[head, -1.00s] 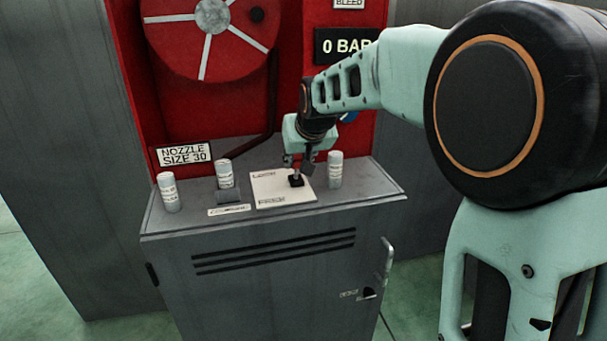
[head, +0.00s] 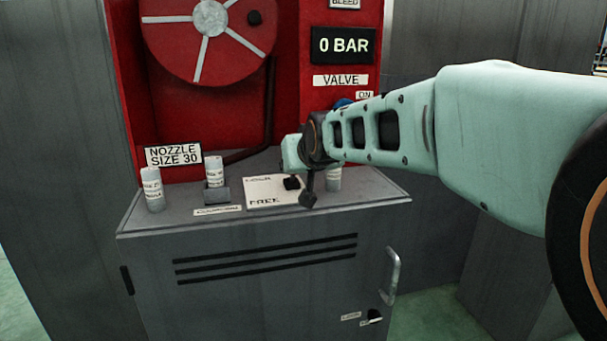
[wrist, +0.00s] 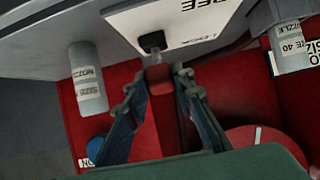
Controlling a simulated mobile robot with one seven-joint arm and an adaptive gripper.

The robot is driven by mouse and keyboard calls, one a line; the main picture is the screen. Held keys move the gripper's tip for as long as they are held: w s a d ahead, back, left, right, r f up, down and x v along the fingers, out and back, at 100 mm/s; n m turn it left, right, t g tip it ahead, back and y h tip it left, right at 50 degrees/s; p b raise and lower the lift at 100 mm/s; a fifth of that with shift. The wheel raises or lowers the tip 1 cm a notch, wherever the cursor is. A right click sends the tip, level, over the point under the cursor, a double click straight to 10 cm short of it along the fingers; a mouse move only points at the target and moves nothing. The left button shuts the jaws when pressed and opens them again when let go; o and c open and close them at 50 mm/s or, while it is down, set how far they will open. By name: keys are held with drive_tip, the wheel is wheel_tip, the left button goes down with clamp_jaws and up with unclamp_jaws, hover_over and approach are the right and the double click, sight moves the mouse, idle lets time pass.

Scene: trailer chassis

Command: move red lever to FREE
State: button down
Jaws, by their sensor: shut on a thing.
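The red lever (wrist: 161,82) shows in the wrist view as a red knob between my fingers, above a black base (wrist: 152,41). My gripper (wrist: 155,76) is shut on it. The base sits on a white plate (head: 264,190) on top of the grey cabinet, marked LOCK at the back edge and FREE at the front edge. In the head view my gripper (head: 305,188) is at the right end of this plate and hides the lever; the black base (head: 292,183) shows beside it. The lever's exact tilt cannot be told.
Several nozzles stand on the cabinet top: two at the left (head: 153,190) (head: 214,172), one behind my gripper (head: 334,180). Behind are a red hose reel (head: 190,38) and a 0 BAR display (head: 343,45). The cabinet front has a handle (head: 394,275).

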idle(0.4)
drive_tip(key=c, duration=1.6)
unclamp_jaws()
wheel_tip(320, 180, up, 10)
drive_tip(key=shift+r, duration=0.1)
